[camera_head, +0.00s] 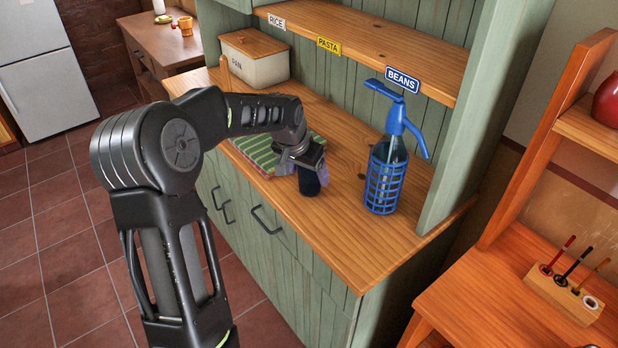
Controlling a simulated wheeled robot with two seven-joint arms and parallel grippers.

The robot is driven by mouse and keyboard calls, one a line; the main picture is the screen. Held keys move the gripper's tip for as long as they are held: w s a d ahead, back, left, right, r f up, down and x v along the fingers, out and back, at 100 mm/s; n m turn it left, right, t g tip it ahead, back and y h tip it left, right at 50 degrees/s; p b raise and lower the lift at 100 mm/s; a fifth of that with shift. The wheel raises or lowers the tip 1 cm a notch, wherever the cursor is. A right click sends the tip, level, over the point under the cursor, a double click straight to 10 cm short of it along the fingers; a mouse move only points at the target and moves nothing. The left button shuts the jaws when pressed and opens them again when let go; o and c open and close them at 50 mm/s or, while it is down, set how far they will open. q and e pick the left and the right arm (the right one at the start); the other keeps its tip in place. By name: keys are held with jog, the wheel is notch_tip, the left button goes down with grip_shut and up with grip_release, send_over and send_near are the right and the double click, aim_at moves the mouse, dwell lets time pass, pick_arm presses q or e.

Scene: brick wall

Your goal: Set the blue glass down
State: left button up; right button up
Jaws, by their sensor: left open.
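The blue glass (309,184) is a small dark blue tumbler. It stands on the wooden counter (330,234) of the green cupboard, close to the front edge. My left gripper (308,172) is at the glass from above, with its fingers around the upper part of it. The jaws are open. The gripper hides the glass's rim. My right gripper is not in view.
A blue soda siphon (386,175) stands right of the glass. A striped green cloth (262,152) lies just left of the gripper. A cream bin (254,63) stands at the back left. Shelves with labels hang above.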

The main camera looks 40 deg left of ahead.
pick_arm(q)
jog(key=v, duration=0.9)
jog(key=shift+b, duration=0.45)
